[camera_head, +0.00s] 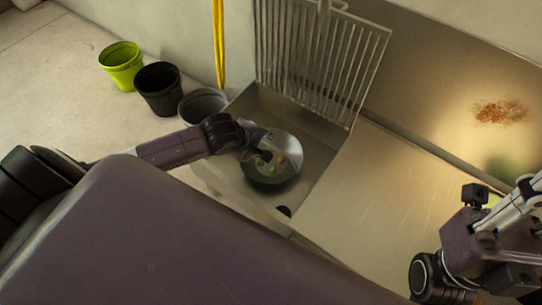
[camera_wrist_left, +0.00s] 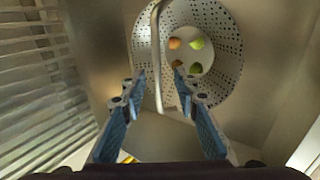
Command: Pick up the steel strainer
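The steel strainer (camera_head: 289,148) is a round, perforated bowl low in the metal basin. In the left wrist view the strainer (camera_wrist_left: 228,52) shows its holes, several small green and orange fruits inside, and a curved handle (camera_wrist_left: 155,45). My left gripper (camera_head: 262,152) is over the strainer's left side and partly covers it. In the left wrist view its two fingers (camera_wrist_left: 158,84) are apart, with the handle running between them; neither finger clearly touches it. My right arm shows at the lower right of the head view, but its fingers do not show.
The basin (camera_head: 320,150) has a slatted metal rack (camera_head: 315,60) standing behind it and a flat metal counter (camera_head: 390,190) to its right. Green (camera_head: 121,68), black (camera_head: 158,95) and grey (camera_head: 200,107) buckets stand on the left floor. A yellow pole (camera_head: 219,45) rises beyond them.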

